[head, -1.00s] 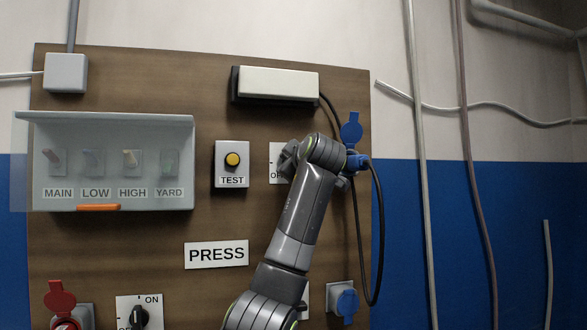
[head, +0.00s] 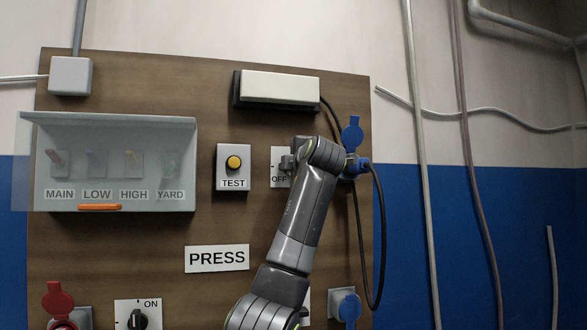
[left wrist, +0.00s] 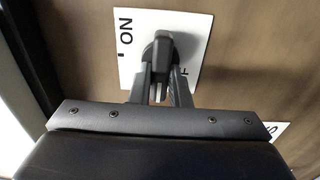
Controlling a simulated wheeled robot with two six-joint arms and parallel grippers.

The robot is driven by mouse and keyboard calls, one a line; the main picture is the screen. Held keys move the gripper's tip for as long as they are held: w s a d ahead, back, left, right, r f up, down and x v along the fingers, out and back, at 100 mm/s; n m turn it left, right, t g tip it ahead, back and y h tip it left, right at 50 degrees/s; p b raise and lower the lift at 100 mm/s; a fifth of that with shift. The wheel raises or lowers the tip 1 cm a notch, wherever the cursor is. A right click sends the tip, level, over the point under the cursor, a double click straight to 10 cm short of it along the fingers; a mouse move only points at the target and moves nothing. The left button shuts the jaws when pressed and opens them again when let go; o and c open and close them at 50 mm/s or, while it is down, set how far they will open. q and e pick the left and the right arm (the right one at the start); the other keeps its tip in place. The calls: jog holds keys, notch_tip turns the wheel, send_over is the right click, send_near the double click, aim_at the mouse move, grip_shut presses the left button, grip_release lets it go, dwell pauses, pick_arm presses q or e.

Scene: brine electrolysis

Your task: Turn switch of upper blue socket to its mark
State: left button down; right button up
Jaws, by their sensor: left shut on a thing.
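The upper blue socket (head: 352,140) is at the upper right of the board, lid up, with a blue plug (head: 361,165) in it. Its switch is on a white ON/OFF plate (head: 278,156) left of it, mostly behind my left arm. In the left wrist view the plate (left wrist: 127,25) shows ON and part of OFF, and the dark switch knob (left wrist: 160,48) stands between my fingers. My left gripper (head: 289,162) is shut on this knob; its fingers also show in the wrist view (left wrist: 160,82). My right gripper is in neither view.
A TEST button box (head: 233,166) is left of the switch. A glass-fronted breaker box (head: 120,125) is farther left. A white-topped lamp-like box (head: 279,87) is above. A black cable (head: 379,235) hangs from the plug. Below right is a lower blue socket (head: 346,305).

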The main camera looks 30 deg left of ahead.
pick_arm(q)
jog(key=shift+f, duration=0.1)
dwell(0.4)
jog(key=c, duration=1.4)
grip_release()
jog(key=shift+o, duration=0.2)
jog(key=b+v, duration=0.7)
jog(key=v, duration=1)
jog(key=shift+d+b, duration=0.25)
jog(key=shift+b, duration=0.15)
jog(key=shift+s, duration=0.1)
